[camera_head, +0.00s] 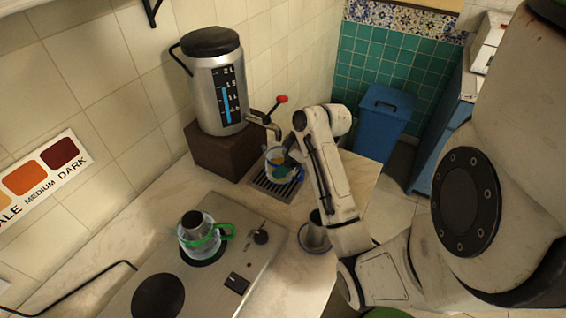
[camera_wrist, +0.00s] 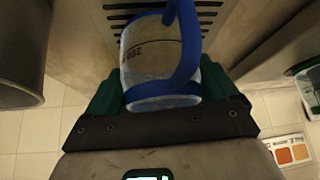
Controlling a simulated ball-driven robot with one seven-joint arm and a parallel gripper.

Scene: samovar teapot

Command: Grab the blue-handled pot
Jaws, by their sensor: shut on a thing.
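The blue-handled pot (camera_head: 270,155) is at the drip grate under the samovar's tap. In the wrist view the pot (camera_wrist: 145,62) is clear glass with dark markings, a blue handle and a blue band. My gripper (camera_head: 284,166) reaches it from the right. In the wrist view my gripper (camera_wrist: 162,88) has green fingers on both sides of the pot, shut on its body. The handle points up in that view. I cannot tell whether the pot still touches the grate (camera_head: 262,184).
The steel samovar (camera_head: 228,92) stands on a brown block (camera_head: 215,150), its red-knobbed tap (camera_head: 275,128) close above the pot. A green-handled pot (camera_head: 200,235) stands on the stove (camera_head: 225,282). A metal cup (camera_head: 314,232) is beside my arm. A blue bin (camera_head: 380,120) stands beyond the counter.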

